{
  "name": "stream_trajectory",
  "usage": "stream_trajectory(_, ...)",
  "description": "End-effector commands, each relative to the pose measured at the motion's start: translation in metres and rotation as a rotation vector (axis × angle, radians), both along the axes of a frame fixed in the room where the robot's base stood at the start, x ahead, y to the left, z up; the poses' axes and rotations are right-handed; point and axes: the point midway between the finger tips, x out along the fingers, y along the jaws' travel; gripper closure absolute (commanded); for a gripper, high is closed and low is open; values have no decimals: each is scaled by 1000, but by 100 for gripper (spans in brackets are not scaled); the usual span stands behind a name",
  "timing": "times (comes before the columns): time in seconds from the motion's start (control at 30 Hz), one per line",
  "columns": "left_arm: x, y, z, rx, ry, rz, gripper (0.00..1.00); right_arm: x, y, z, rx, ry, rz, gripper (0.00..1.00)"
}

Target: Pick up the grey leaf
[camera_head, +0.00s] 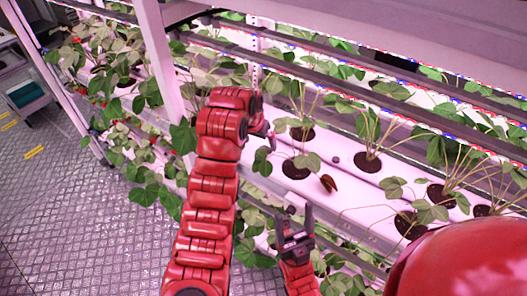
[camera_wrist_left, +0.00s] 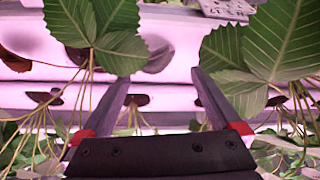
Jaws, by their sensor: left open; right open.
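One loose, brownish leaf (camera_head: 328,183) lies on the pale growing tray (camera_head: 345,203) in the head view, between planted holes. My left gripper (camera_head: 268,135) is beyond it and to its left, among the plants, mostly hidden by its own red arm. In the left wrist view my left gripper (camera_wrist_left: 160,76) is open and empty, with green leaves close to both fingers. A dark brown shape (camera_wrist_left: 14,60) shows at that view's left edge; I cannot tell if it is the leaf or a hole. My right gripper (camera_head: 295,222) is open and empty, below and left of the leaf.
Strawberry plants (camera_head: 365,125) stand in round dark holes along the tray. A shelf beam with lights (camera_head: 400,115) runs above them. A white upright post (camera_head: 160,55) stands to the left. The floor (camera_head: 80,200) at left is open, with a green-grey bin (camera_head: 27,95) farther back.

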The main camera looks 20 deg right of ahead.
Motion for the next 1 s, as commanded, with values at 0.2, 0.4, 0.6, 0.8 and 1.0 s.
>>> stream_trajectory(0.2, 2, -5, -11, 2, 5, -1, 3, 0, 0, 17, 0, 1, 0, 36)
stream_trajectory(0.4, 6, -13, -37, 1, 5, 1, 3, 0, 0, 37, 0, 0, 0, 36)
stream_trajectory(0.6, 11, -16, -51, -1, 1, 1, 3, 0, 0, 42, 0, 1, 0, 36)
stream_trajectory(0.8, 11, -17, -54, -1, -1, 0, 3, 0, 0, 41, 0, 1, 0, 36)
stream_trajectory(1.0, 11, -17, -54, -1, 0, 0, 24, 0, 0, 41, 0, 1, 0, 36)
